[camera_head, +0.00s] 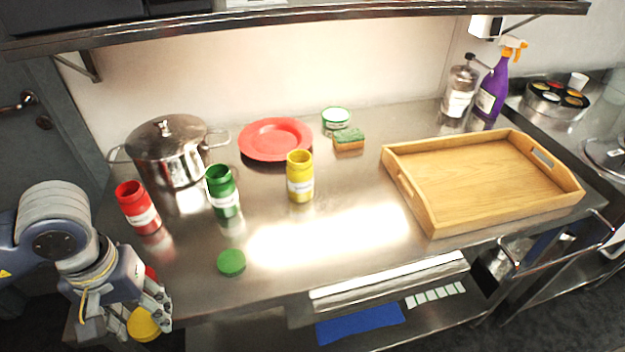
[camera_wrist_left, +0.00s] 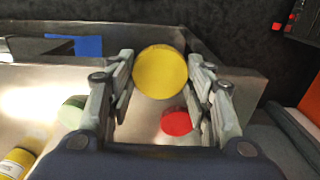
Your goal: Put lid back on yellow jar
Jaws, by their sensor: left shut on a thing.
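The yellow jar (camera_head: 300,178) stands upright and open on the steel counter, in the middle of the head view. It also shows at the lower left of the left wrist view (camera_wrist_left: 16,163). My left gripper (camera_head: 152,318) is at the counter's front left corner, shut on the yellow lid (camera_head: 143,325). In the left wrist view the yellow lid (camera_wrist_left: 161,71) sits between the two fingers. The lid is well apart from the jar, to its left and nearer the front. My right gripper is not in view.
An open red jar (camera_head: 138,208) and an open green jar (camera_head: 223,190) stand left of the yellow jar. A green lid (camera_head: 231,262) and a red lid (camera_wrist_left: 176,122) lie on the counter. A pot (camera_head: 168,150), red plate (camera_head: 275,140), sponge (camera_head: 349,139) and wooden tray (camera_head: 480,180) stand around.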

